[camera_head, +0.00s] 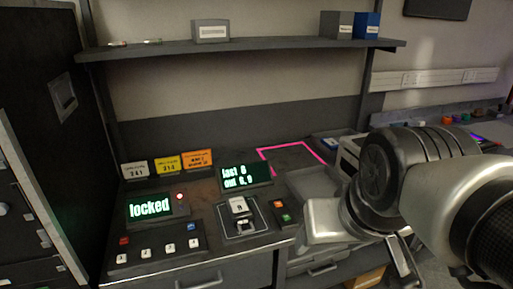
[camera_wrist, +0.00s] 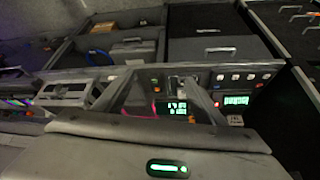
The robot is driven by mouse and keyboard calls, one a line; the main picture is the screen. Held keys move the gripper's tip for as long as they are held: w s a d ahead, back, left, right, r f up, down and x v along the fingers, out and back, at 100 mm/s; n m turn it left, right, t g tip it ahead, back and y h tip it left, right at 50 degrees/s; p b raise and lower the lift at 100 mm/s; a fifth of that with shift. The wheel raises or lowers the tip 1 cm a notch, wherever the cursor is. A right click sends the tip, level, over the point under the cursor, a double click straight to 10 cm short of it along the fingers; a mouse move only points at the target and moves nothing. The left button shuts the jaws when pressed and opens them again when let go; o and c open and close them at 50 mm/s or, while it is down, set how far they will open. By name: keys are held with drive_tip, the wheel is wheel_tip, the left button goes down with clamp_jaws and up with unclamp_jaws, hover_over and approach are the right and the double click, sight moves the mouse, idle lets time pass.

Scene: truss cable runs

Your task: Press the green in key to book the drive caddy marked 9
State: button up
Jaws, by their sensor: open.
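The green in key (camera_head: 286,218) is the lower key on a small black box on the desk, under an orange-red key (camera_head: 278,204). A drive caddy (camera_head: 239,206) with a white label sits in the dock left of this box; its mark is too small to read. A display (camera_head: 245,176) behind it reads "last 8" and "out 6,9". My gripper (camera_head: 402,262) is to the right of the key box, apart from it and empty. In the wrist view its two fingers (camera_wrist: 163,88) stand spread, with the dock and displays beyond them.
A "locked" display (camera_head: 148,207) with a red light (camera_head: 180,196) and a key panel (camera_head: 155,250) are at the left. Cards (camera_head: 166,163) stand behind. A grey tray (camera_head: 316,184) and pink outline (camera_head: 290,150) lie right of the displays. A shelf (camera_head: 240,46) spans above.

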clamp_jaws()
idle(1.4)
